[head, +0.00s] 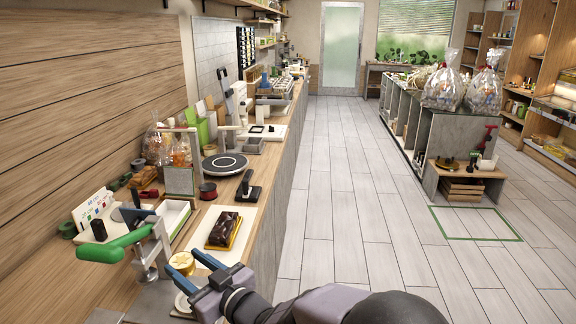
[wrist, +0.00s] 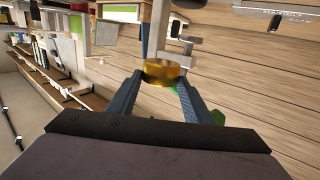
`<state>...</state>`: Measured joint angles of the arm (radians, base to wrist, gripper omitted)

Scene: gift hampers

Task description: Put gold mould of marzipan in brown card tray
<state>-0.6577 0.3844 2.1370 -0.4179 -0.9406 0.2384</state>
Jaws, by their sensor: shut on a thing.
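My gripper (head: 181,260) has blue fingers and is at the near end of the left counter in the head view. It is shut on the gold mould of marzipan (head: 184,258), a short round gold cup with a pale top. In the wrist view the gold mould (wrist: 163,72) sits between the two fingertips (wrist: 160,77), with its shiny side showing. Whether it touches the counter is unclear. I cannot pick out the brown card tray for certain. A small brown item (head: 144,178) lies farther back on the counter, too small to tell.
A pale open box (head: 174,215), a round dark plate (head: 224,164) and a black stand (head: 247,190) are behind.

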